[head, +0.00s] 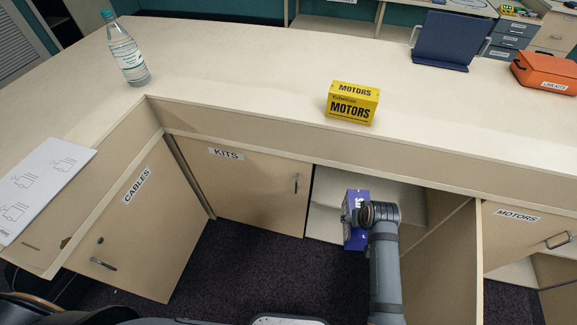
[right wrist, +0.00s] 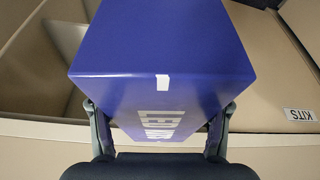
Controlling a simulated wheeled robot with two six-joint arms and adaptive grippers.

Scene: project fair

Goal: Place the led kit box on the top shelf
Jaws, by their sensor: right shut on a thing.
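The blue-purple led kit box (head: 355,236) is in front of an open cabinet compartment below the counter in the head view. It fills the middle of the right wrist view (right wrist: 160,50), with white lettering partly readable. My right gripper (right wrist: 160,125) is shut on the box, with a finger on each side of it. In the head view my right gripper (head: 372,213) partly hides the box. Inside the compartment a pale shelf board (head: 325,187) shows. My left gripper is not in view.
A yellow motors box (head: 352,103) stands on the counter (head: 240,70) above the compartment. A bottle (head: 127,50) stands at left. The KITS door (head: 250,185) is left of the opening, and an open door panel (head: 435,260) stands to the right. Dark floor (head: 240,265) is clear.

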